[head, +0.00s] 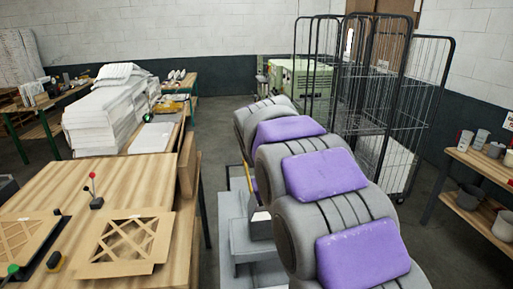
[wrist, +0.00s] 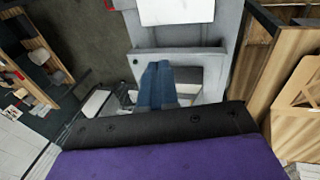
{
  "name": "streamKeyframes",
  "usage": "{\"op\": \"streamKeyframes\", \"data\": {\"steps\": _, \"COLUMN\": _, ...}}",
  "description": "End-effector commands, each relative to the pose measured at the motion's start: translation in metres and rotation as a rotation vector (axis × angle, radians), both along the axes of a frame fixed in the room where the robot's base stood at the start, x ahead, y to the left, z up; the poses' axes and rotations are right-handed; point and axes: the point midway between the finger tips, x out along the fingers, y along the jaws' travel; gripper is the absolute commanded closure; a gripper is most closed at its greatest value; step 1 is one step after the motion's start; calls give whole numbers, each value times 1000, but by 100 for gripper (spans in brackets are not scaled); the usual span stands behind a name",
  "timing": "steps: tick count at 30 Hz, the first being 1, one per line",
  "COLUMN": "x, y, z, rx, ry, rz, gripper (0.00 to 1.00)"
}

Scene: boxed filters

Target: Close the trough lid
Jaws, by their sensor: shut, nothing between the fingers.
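My gripper (wrist: 158,88) shows in the wrist view as two blue fingers, closed together with nothing between them. It points at a grey housing (wrist: 178,60), which looks like the trough. A pale opening or recess shows around and behind the fingertips; whether they touch it I cannot tell. A grey panel with a white sheet (wrist: 176,11) lies beyond, at the top of the wrist view; I cannot tell whether it is the lid. In the head view the grey housing (head: 238,232) stands right of the wooden table, partly hidden by my arm. My gripper is hidden there.
A wooden table (head: 120,190) with cardboard filter frames (head: 127,243) stands at the left. White stacked filters (head: 105,112) lie on a bench behind it. Wire cage trolleys (head: 385,105) stand at the back right, and a shelf with pots (head: 468,197) at the right. Floor is clear in the back middle.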

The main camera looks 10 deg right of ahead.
Motion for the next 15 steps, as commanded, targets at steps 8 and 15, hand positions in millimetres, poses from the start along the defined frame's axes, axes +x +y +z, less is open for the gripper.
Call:
{"op": "streamKeyframes", "data": {"steps": 8, "x": 95, "y": 26, "z": 52, "rx": -63, "ry": -87, "rz": -1, "gripper": 100}}
{"op": "streamKeyframes", "data": {"steps": 15, "x": 158, "y": 42, "z": 79, "rx": -95, "ry": -160, "rz": -18, "gripper": 100}}
